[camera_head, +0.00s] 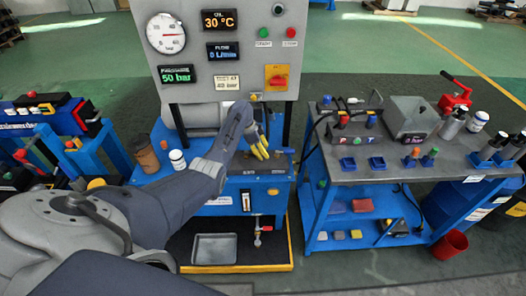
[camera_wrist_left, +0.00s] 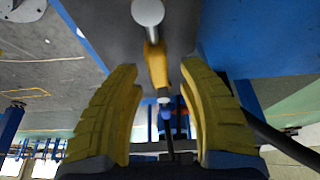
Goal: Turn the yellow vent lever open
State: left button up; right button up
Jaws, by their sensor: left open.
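The yellow vent lever (camera_wrist_left: 157,68) shows in the left wrist view, running down from a round silver knob (camera_wrist_left: 147,12). My left gripper (camera_wrist_left: 160,110) is open, with one yellow finger on each side of the lever's lower end. Gaps show between the lever and both fingers. In the head view my left gripper (camera_head: 259,147) is in front of the blue test stand (camera_head: 225,191), below the gauge panel. There I cannot clearly make out the lever by the gripper. My right gripper is not in view.
The panel (camera_head: 203,58) carries a dial and displays, reading 50 bar on one. A brown cup (camera_head: 145,155) and a white bottle (camera_head: 178,161) stand left of my gripper. A metal tray (camera_head: 214,248) lies below. A tool bench (camera_head: 345,174) stands on the right.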

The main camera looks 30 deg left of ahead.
pick_arm(q)
jog(key=shift+o, duration=0.3)
grip_shut()
jog(key=shift+d, duration=0.1)
